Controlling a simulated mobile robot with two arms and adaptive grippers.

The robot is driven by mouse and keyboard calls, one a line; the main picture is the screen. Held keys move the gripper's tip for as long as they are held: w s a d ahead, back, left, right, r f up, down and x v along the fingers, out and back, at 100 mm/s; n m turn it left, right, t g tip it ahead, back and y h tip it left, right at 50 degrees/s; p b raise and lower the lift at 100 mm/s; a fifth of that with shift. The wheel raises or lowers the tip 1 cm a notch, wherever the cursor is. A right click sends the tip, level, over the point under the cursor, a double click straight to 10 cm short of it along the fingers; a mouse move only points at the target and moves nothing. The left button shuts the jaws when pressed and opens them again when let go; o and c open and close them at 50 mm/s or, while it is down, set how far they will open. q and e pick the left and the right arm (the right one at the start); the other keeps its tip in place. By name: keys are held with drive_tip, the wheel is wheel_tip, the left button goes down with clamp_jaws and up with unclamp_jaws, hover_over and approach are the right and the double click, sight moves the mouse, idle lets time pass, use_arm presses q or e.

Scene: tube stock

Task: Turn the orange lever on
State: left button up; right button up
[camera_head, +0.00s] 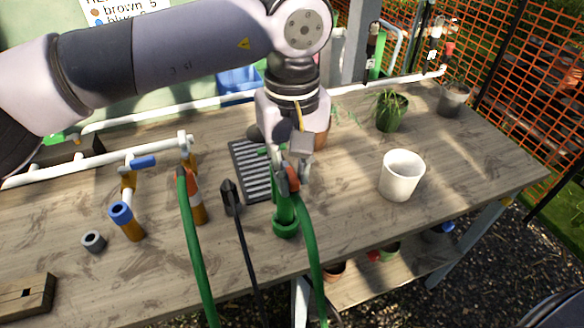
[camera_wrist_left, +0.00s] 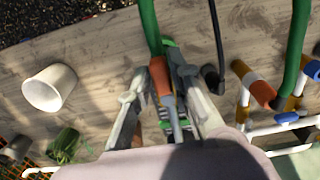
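A green upright pipe fitting (camera_head: 286,212) stands near the table's front edge with a green hose (camera_head: 312,245) at its top. An orange piece (camera_head: 293,180) sits at the top of that fitting; I cannot tell whether it is the lever or a hose end. My left gripper (camera_head: 291,172) reaches down over it from behind. In the left wrist view the orange piece (camera_wrist_left: 158,75) lies between the two spread fingers of my left gripper (camera_wrist_left: 160,72), with gaps beside it. Contact is not clear. My right gripper is not in view.
A second green hose (camera_head: 194,240) and a black hose (camera_head: 246,245) run left of the fitting. Orange pipes with blue parts (camera_head: 121,212) stand further left. A dark ribbed tray (camera_head: 243,170) lies behind. A white pot (camera_head: 401,176) stands right, with bare table around it.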

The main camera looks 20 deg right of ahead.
use_arm(q)
clamp_jaws()
drive_tip(key=shift+d, duration=0.1)
drive_tip(key=shift+w+d+n+b, duration=0.6)
drive_tip(key=shift+w+n, duration=0.1)
drive_tip(key=shift+n, duration=2.3)
drive_tip(key=shift+w+d+n+b, duration=0.55)
drive_tip(key=shift+w+d+n, duration=0.1)
drive_tip(key=shift+n, duration=2.35)
drive_tip(key=shift+w+d+n+b, duration=0.6)
drive_tip(key=shift+w+n, duration=0.1)
drive_tip(key=shift+n, duration=2.3)
drive_tip(key=shift+o, duration=2.3)
unclamp_jaws()
